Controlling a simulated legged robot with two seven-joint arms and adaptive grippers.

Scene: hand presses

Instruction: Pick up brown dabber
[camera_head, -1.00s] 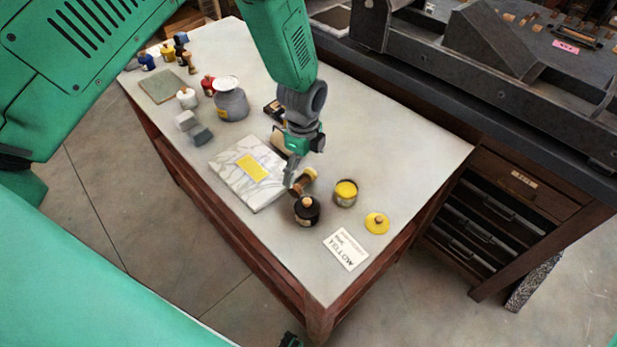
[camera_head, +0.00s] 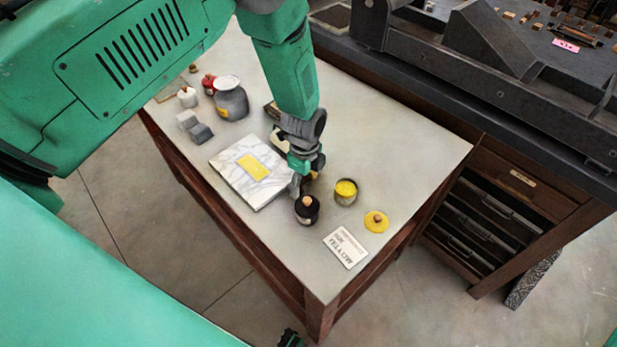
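The brown dabber (camera_head: 312,177) lies near the middle of the table, just right of the white marbled slab. It is mostly hidden, with only a small brown part showing under my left gripper. My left gripper (camera_head: 302,184) points down from above at the dabber, close to or touching it. Its fingers are small and overlap the dabber, so I cannot tell whether they are open or shut on it. A dark round pot-like piece with a tan knob (camera_head: 307,209) stands just in front. A dark part at the bottom edge may be my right gripper (camera_head: 290,339).
The marbled slab (camera_head: 228,179), grey blocks (camera_head: 197,128) and a grey jar (camera_head: 231,102) are to the left.

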